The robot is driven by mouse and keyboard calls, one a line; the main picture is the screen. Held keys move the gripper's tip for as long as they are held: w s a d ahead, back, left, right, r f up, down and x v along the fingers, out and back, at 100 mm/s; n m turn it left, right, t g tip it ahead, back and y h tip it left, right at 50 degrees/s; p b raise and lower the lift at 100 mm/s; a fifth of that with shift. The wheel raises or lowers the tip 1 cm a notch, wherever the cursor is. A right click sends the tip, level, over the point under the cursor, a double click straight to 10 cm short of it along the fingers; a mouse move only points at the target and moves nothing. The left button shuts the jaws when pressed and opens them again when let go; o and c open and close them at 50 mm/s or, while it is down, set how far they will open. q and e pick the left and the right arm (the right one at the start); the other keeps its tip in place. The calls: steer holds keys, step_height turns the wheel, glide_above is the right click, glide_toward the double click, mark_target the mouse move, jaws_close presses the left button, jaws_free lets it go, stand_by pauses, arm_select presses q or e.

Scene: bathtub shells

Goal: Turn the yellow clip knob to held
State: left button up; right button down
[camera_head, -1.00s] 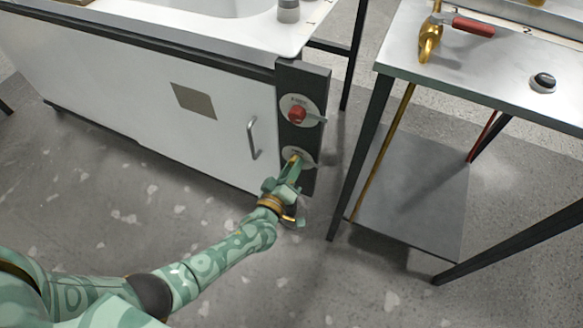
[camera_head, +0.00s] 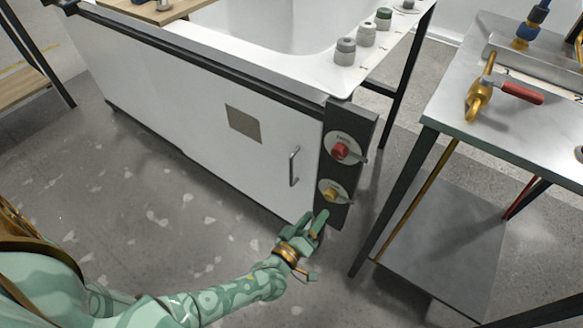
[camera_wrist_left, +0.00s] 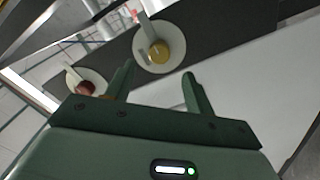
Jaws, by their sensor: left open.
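The yellow clip knob (camera_head: 331,194) sits on a round pale plate, low on the dark panel (camera_head: 350,125) at the tub's corner. A grey pointer on it reaches to the right in the head view. My left gripper (camera_head: 319,222) is just below and in front of the knob, apart from it. In the left wrist view the knob (camera_wrist_left: 159,51) lies beyond the gap between my two open, empty fingers (camera_wrist_left: 158,82). The plate's lettering is too small to read. My right gripper is not in view.
A red knob (camera_head: 340,151) sits above the yellow one on the same panel. A metal handle (camera_head: 294,166) is on the white tub front (camera_head: 200,120) to the left. A metal table (camera_head: 450,105) with a red-handled clamp (camera_head: 500,92) stands close on the right.

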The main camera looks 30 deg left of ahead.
arm_select(q)
steer(key=s+p, duration=0.2)
steer(key=s, duration=0.7)
steer(key=shift+s, duration=0.4)
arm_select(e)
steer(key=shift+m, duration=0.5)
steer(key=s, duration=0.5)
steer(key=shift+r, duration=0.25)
arm_select(q)
steer(key=shift+a, duration=0.1)
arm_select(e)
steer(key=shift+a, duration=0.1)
